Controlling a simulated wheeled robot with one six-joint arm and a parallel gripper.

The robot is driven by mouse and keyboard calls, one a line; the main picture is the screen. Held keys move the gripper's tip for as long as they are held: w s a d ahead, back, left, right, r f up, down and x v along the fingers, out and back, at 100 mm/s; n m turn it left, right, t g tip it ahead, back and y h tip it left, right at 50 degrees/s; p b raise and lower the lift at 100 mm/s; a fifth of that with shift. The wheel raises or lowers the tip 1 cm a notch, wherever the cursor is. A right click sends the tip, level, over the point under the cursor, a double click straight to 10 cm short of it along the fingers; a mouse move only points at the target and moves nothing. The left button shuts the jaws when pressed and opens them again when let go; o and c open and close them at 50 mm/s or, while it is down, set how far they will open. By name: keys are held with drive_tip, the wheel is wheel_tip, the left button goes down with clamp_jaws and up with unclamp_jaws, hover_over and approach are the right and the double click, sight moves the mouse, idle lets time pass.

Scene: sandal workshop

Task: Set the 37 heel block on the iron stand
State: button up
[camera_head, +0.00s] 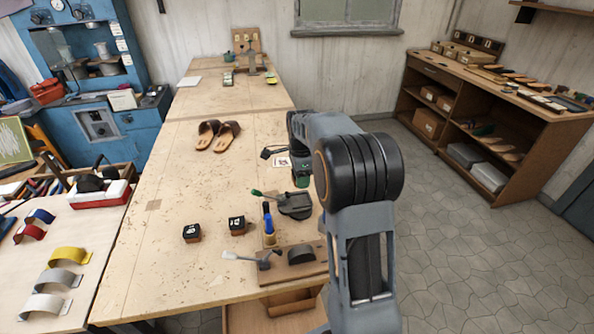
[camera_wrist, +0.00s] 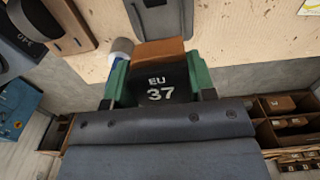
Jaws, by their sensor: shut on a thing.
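My gripper (camera_wrist: 158,88) is shut on the 37 heel block (camera_wrist: 160,75), with a green pad on each side. The block has a black face with white "EU 37" and a brown part beyond it. In the head view my gripper (camera_head: 301,180) is over the right part of the bench, and my arm and gripper mostly hide the block. A dark grey low piece (camera_head: 295,206) on the bench, nearer than the gripper, may be the iron stand; I cannot be sure. What looks like the same piece shows at the top of the wrist view (camera_wrist: 155,18).
Two black-topped blocks (camera_head: 192,233) (camera_head: 237,225) stand on the bench (camera_head: 180,270). Sandals (camera_head: 217,136) lie farther back. The bench's left-middle is clear.

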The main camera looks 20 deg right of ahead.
sight(300, 201)
drive_tip(key=shift+a+f+b, duration=0.15)
drive_tip(key=shift+f+b, duration=0.3)
drive_tip(key=shift+f, duration=0.1)
drive_tip(key=shift+f+b, duration=2.3)
drive_tip(key=shift+f, duration=1)
drive_tip(key=shift+f, duration=0.15)
drive_tip(key=o, duration=1.4)
drive_tip(key=shift+r+p, duration=2.7)
drive_tip(key=shift+r, duration=0.85)
